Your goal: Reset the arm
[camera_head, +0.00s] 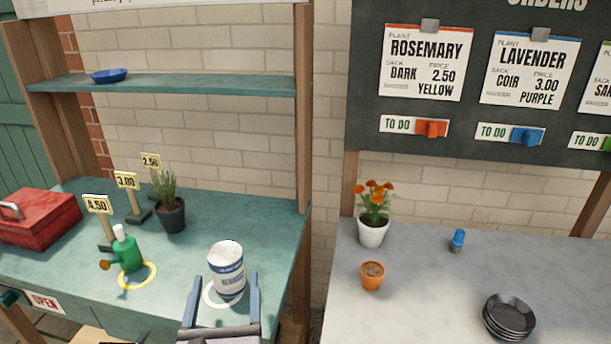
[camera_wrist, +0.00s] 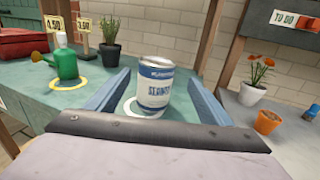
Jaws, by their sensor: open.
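My gripper (camera_head: 225,300) is open, its two blue-grey fingers apart at the front of the green bench. A white can with a blue label (camera_head: 228,270) stands upright on a white ring mark on the bench. In the head view the can shows just beyond and between the fingertips. In the wrist view the can (camera_wrist: 153,90) stands between the fingers with visible gaps on both sides. I cannot tell how far the fingers reach along it. Nothing is held.
Left of the can are a green watering can (camera_head: 127,252), price signs (camera_head: 97,205), a potted herb (camera_head: 172,210) and a red toolbox (camera_head: 40,220). The grey table at right holds an orange-flower pot (camera_head: 373,230), a terracotta pot (camera_head: 372,276), a blue-topped object (camera_head: 457,240) and black saucers (camera_head: 509,317).

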